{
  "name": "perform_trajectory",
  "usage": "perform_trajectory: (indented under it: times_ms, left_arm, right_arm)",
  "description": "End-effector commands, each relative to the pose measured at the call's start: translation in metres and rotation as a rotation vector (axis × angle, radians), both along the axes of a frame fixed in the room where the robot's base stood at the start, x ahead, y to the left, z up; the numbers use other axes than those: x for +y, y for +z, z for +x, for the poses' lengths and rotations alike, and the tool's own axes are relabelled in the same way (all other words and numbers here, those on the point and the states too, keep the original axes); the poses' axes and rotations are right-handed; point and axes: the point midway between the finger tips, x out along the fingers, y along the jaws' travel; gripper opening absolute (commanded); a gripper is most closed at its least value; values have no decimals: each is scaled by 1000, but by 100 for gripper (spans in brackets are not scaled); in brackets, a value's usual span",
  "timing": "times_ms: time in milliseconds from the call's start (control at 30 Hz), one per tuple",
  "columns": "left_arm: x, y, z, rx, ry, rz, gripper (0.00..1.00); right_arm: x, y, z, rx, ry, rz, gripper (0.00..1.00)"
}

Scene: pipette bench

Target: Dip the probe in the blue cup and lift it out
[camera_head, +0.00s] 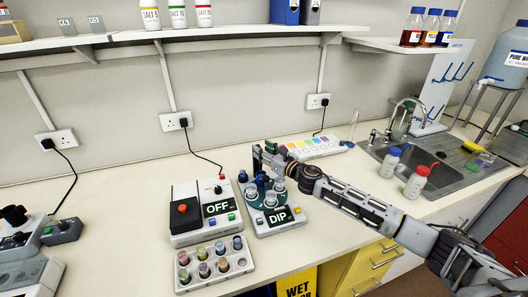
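The DIP station (284,217) stands on the bench just right of centre in the head view, with several small cups around a dark green round holder. Dark blue parts (261,184) stand up among the cups. I cannot tell which of these is the blue cup or the probe. My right gripper (263,160) reaches in from the right and is over the back of this station. Its fingers are small and partly overlapped, so I cannot tell whether they are open or hold anything. My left gripper is not in view.
A box marked OFF (188,235) with a red button stands left of the station. A rack (215,277) of several coloured vials lies in front. Two capped bottles (416,181) stand near the sink (452,184) at right. A shelf (250,36) runs above.

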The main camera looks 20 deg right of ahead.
Motion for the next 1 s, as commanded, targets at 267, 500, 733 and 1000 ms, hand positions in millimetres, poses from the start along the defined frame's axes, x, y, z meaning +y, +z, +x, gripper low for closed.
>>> perform_trajectory:
  times_ms: [267, 500, 733, 1000]
  left_arm:
    - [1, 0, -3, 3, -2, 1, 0]
    - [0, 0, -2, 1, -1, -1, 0]
    - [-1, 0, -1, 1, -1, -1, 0]
    - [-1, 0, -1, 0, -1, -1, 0]
  right_arm:
    - [1, -2, -3, 3, 3, 1, 43]
    - [-4, -3, -12, 3, 3, 0, 43]
    - [-11, -3, -27, 4, 3, 0, 43]
    - [-18, -3, -43, 4, 3, 1, 43]
